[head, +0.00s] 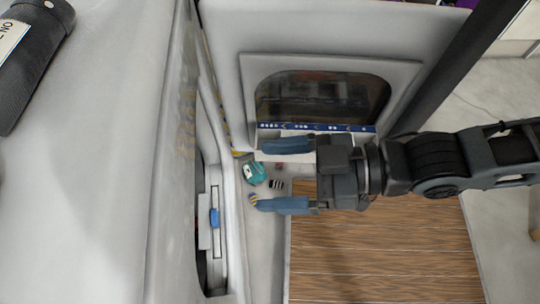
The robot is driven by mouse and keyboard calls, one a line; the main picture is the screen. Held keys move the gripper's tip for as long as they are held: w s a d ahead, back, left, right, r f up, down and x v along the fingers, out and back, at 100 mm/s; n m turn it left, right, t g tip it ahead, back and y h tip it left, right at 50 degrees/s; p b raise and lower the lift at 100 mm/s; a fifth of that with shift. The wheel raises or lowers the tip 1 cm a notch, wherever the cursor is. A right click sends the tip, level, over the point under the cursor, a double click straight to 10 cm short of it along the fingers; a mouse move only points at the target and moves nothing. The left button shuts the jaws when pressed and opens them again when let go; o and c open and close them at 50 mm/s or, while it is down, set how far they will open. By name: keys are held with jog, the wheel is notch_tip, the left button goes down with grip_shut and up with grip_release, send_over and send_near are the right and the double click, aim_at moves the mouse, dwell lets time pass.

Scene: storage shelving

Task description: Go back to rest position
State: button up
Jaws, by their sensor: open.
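My gripper (283,176) is open and points left in the head view, with its two blue fingers spread apart. Nothing shows held between the fingers. My arm comes in from the right edge. Beyond the fingers, in the gap between them, lie a small teal item (254,173) and a small black-and-white striped item (276,184). A small yellow-and-blue item (252,198) shows by the tip of the lower finger. I cannot tell whether that finger touches it.
A white panel with a dark window (322,98) stands behind the gripper. A large white surface (95,170) fills the left, with a recess and a blue piece (214,217). Wooden slats (385,255) lie below my arm. A dark post (455,70) rises at upper right.

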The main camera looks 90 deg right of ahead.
notch_tip(320, 180, up, 13)
jog(key=p, duration=1.2)
jog(key=shift+p, duration=0.35)
jog(key=shift+f, duration=0.25)
